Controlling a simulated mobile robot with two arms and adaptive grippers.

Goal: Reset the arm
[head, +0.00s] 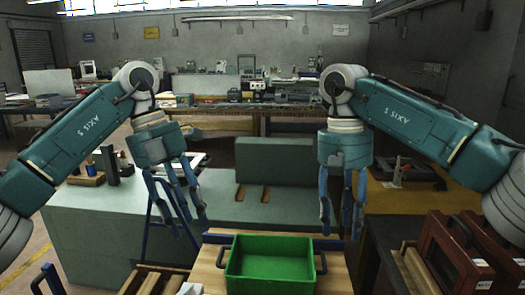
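My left gripper (178,212) hangs from the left arm, pointing down and slightly tilted, over the pale green workbench. Its blue fingers are spread apart with nothing between them. My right gripper (341,218) hangs from the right arm, pointing straight down, to the right of the green block on the bench. Its blue fingers are apart and empty. Both grippers are in the air, behind and above the green tray, one towards each side of it.
A green tray (232,272) with dark handles sits on a wooden surface (208,262) in front. A green L-shaped block (275,160) stands on the pale green workbench (95,225). Reddish-brown wooden frames (455,262) stand at right. A tool bench (285,106) lines the back.

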